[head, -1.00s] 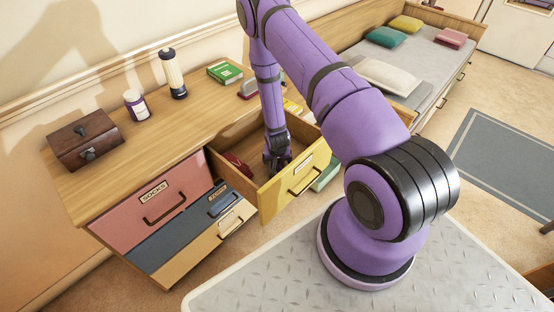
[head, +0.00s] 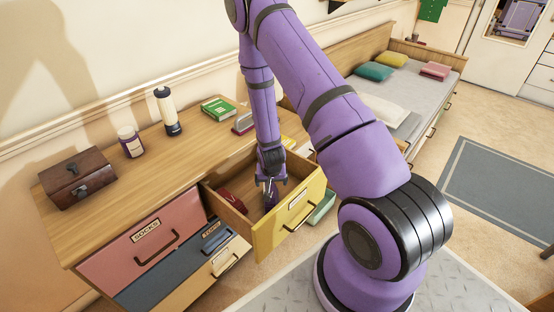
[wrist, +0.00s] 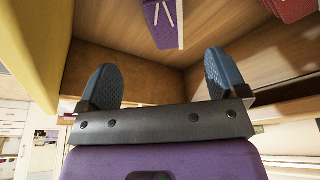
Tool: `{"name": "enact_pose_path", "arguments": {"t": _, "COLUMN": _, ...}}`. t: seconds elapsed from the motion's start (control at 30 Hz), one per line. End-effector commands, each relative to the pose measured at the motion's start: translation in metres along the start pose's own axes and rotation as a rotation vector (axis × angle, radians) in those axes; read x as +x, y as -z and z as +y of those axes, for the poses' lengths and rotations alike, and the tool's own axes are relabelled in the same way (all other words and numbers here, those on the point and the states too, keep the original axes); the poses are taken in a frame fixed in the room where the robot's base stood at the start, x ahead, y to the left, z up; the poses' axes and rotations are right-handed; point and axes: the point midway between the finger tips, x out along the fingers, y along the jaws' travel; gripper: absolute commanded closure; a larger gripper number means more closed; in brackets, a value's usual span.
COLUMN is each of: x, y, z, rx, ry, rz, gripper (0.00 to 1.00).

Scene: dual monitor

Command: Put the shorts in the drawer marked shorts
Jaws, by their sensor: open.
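The purple shorts (head: 271,198) with white drawstrings lie in the open yellow-fronted drawer (head: 292,215). They also show in the wrist view (wrist: 163,22), ahead of my fingers and apart from them. The label on this drawer's front is too small to read. My gripper (head: 271,181) points down into the drawer, just above the shorts. In the wrist view its two blue fingers (wrist: 160,66) are spread, with nothing between them. A red folded item (head: 234,203) lies in the same drawer, left of the shorts; it shows in the wrist view (wrist: 290,8).
A pink drawer (head: 150,238) marked socks and a blue drawer (head: 165,272) are at left. A wooden box (head: 77,180), a jar (head: 131,142), a cream and black cylinder (head: 167,112) and a green book (head: 218,108) stand on the dresser top. A green bin (head: 322,207) is beyond the open drawer.

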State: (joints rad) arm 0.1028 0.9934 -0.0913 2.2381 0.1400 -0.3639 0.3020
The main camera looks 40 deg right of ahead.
Motion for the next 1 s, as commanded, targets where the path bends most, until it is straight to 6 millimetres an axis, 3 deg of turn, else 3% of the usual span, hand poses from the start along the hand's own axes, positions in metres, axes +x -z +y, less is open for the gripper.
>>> {"name": "enact_pose_path", "arguments": {"t": 0.17, "x": -0.008, "y": 0.004, "z": -0.003, "rx": -0.003, "ry": 0.005, "rz": 0.003, "gripper": 0.09}}
{"name": "enact_pose_path", "arguments": {"t": 0.27, "x": -0.027, "y": 0.015, "z": -0.01, "rx": -0.012, "ry": 0.019, "rz": 0.006, "gripper": 0.09}}
{"name": "enact_pose_path", "arguments": {"t": 0.6, "x": -0.152, "y": 0.058, "z": -0.042, "rx": -0.086, "ry": 0.093, "rz": 0.019, "gripper": 0.09}}
{"name": "enact_pose_path", "arguments": {"t": 0.8, "x": -0.23, "y": 0.066, "z": -0.051, "rx": -0.14, "ry": 0.131, "rz": 0.029, "gripper": 0.09}}
{"name": "enact_pose_path", "arguments": {"t": 1.0, "x": -0.306, "y": 0.063, "z": -0.052, "rx": -0.199, "ry": 0.164, "rz": 0.041, "gripper": 0.09}}
